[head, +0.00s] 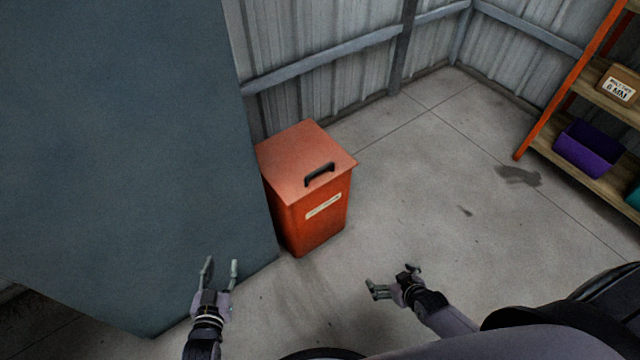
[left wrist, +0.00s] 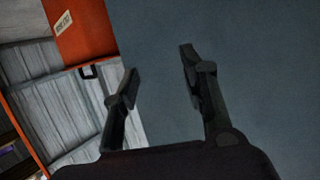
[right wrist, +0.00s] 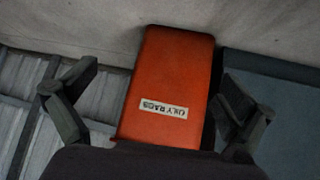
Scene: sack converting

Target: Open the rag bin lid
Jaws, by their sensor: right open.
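The rag bin (head: 318,222) is an orange box on the floor, with a pale label on its front. Its lid (head: 298,158) lies flat and closed on top, with a black handle (head: 319,175) near the front edge. My left gripper (head: 221,264) is open and empty, in front of the bin to the left. My right gripper (head: 391,280) is open and empty, in front of the bin to the right. The right wrist view shows the bin (right wrist: 165,75) between the open fingers, at a distance. The left wrist view shows part of the bin (left wrist: 80,28) and the handle (left wrist: 88,72).
A large blue-grey panel (head: 120,150) stands close against the bin's left side. Corrugated metal walls (head: 320,70) run behind. A shelf rack with a purple bin (head: 588,148) and a cardboard box (head: 618,84) stands at right. The floor (head: 430,190) right of the bin is clear.

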